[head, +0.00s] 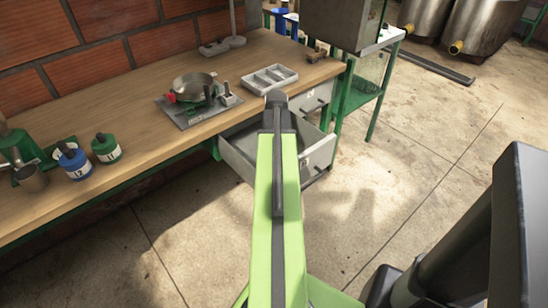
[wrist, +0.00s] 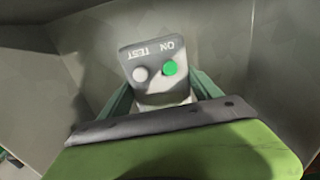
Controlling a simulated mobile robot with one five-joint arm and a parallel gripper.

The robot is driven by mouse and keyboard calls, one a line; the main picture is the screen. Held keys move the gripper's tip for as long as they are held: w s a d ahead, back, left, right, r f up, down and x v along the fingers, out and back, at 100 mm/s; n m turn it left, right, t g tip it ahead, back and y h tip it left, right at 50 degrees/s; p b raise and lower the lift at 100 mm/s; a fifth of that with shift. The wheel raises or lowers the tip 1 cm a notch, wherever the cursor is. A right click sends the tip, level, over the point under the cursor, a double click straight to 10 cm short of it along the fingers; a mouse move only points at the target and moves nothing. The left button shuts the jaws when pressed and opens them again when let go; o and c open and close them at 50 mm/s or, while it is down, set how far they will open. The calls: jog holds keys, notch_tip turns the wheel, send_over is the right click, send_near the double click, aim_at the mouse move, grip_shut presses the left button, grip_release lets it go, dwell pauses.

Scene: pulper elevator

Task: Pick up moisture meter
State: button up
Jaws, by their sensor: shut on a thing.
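The moisture meter (wrist: 153,58) shows in the wrist view as a small grey device. Its face has the words ON and TEST upside down, a white button and a green button. My gripper (wrist: 163,93) is shut on it, with a green finger at each side of its lower part. Grey walls and a grey floor surround it, like the inside of the open drawer (head: 236,157) under the bench. In the head view my own arm hides the meter and my gripper.
The wooden workbench (head: 120,120) carries a grey divided tray (head: 269,79), a metal pan (head: 193,86) on a stand, and green (head: 106,148) and blue (head: 74,162) containers. A second drawer (head: 314,100) is at the right. The concrete floor to the right is largely clear.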

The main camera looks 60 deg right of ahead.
notch_tip(320, 180, up, 10)
jog(key=p, duration=0.9)
jog(key=shift+r+p, duration=0.1)
jog(key=shift+p, duration=0.25)
